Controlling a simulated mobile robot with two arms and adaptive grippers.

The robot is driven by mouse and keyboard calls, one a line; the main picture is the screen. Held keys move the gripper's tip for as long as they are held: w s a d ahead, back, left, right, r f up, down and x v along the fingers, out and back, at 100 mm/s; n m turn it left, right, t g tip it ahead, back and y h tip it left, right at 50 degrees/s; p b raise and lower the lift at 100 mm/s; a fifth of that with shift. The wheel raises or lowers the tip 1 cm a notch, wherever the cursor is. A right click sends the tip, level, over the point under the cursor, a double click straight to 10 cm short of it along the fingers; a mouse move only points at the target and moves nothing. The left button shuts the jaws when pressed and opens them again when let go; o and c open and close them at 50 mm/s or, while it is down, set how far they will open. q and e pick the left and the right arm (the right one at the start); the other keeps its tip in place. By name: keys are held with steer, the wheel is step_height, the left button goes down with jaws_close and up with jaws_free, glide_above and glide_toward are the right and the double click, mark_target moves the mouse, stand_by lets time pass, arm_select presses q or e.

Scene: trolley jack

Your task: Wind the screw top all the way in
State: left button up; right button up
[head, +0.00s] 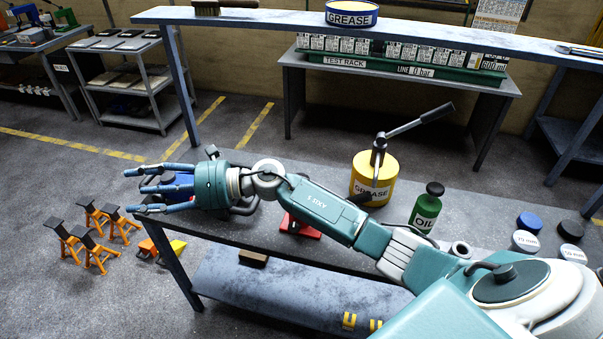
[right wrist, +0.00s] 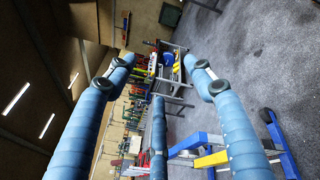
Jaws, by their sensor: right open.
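My right gripper (head: 132,190) reaches in from the right, over the left end of the workbench (head: 245,232), with its blue fingers spread and pointing left. In the right wrist view the fingers (right wrist: 158,78) stand apart with nothing between them. A blue object (head: 180,185) shows in part behind the fingers; I cannot tell whether it is the jack. A small black knob-like part (head: 212,152) shows just above the gripper's palm. A red object (head: 301,225) is mostly covered by my forearm. No screw top can be made out for certain. My left gripper is not in view.
A yellow grease can (head: 373,178) with a lever pump and a green oil bottle (head: 425,208) stand on the bench beyond my arm. Labelled round lids (head: 526,241) lie at right. A shelf (head: 270,17) crosses above. Orange stands (head: 92,245) are on the floor at left.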

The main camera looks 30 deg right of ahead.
step_height(320, 180, down, 2)
steer(key=d+n+g+h, duration=0.2)
steer(key=d+n+g, duration=0.1)
steer(key=n, duration=0.2)
steer(key=r+n+g+h, duration=0.1)
steer(key=n+g+h, duration=0.35)
steer(key=h, duration=0.85)
glide_above(302, 174)
steer(key=s, duration=0.2)
steer(key=m+g, duration=0.1)
steer(key=f+p, duration=0.1)
steer(key=f, duration=0.1)
steer(key=f+p, duration=0.1)
steer(key=f, duration=0.2)
steer(key=f+p, duration=0.1)
steer(key=f, duration=0.2)
steer(key=shift+w+a+f+p, duration=0.15)
steer(key=shift+w+a+p, duration=0.2)
steer(key=shift+p, duration=0.05)
steer(key=shift+f, duration=0.65)
steer(key=c, duration=1.1)
